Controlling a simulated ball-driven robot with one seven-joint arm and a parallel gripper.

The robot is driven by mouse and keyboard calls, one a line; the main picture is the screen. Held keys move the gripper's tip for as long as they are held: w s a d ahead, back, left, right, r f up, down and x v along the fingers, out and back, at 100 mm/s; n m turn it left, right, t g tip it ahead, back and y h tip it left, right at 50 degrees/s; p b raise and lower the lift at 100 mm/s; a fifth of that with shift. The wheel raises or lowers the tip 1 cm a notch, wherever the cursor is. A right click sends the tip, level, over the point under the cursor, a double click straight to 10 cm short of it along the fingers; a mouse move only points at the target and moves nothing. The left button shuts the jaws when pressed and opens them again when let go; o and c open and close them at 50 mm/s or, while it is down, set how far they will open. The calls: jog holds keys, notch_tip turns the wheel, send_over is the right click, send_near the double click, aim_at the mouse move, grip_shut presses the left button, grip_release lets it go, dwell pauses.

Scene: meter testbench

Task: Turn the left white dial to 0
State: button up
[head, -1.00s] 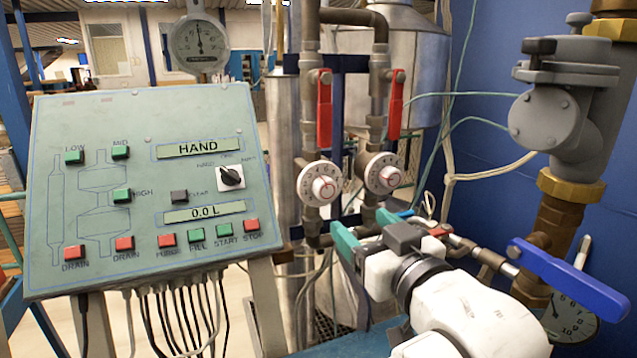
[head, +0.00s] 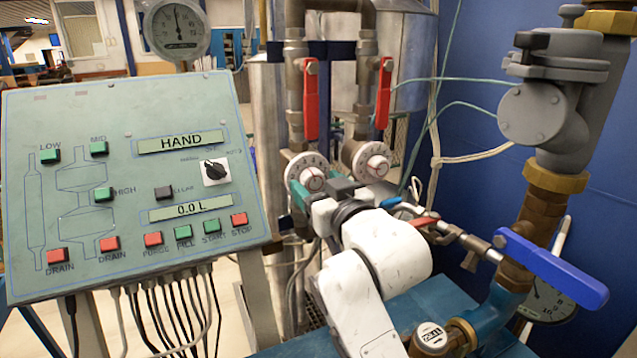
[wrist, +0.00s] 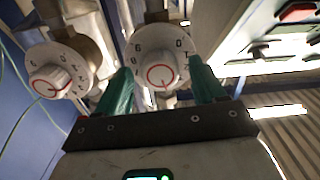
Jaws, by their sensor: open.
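The left white dial (head: 308,172) is on the left pipe below a red lever, with a round knob ringed in red. In the wrist view the left dial (wrist: 160,62) appears between the two green fingers, with printed digits around its rim and a red mark on its knob. My gripper (wrist: 160,75) is open, its fingers to either side of the knob; contact cannot be made out. In the head view my gripper (head: 318,192) is in front of the left dial, partly covering its lower edge. The right white dial (head: 371,163) stands beside it, also seen in the wrist view (wrist: 52,80).
A green control panel (head: 120,235) with buttons and a "0.0 L" readout stands close on the left. Red levers (head: 311,100) hang above the dials. A blue-handled valve (head: 550,270) and a grey valve body (head: 545,115) are on the right.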

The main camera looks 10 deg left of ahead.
jog(key=shift+c, duration=0.2)
jog(key=c, duration=1)
jog(key=shift+n, duration=0.3)
jog(key=n+b, duration=0.2)
jog(key=n, duration=0.3)
jog(key=shift+w+n, duration=0.1)
jog(key=shift+n, duration=0.2)
jog(key=n+b, duration=0.1)
jog(key=n, duration=0.5)
jog(key=shift+b, duration=0.35)
jog(key=n+b, duration=0.1)
jog(key=n, duration=0.5)
jog(key=shift+n, duration=0.3)
jog(key=n, duration=0.5)
jog(key=shift+a+b, duration=0.1)
jog(key=shift+b, duration=0.25)
jog(key=shift+f, duration=0.1)
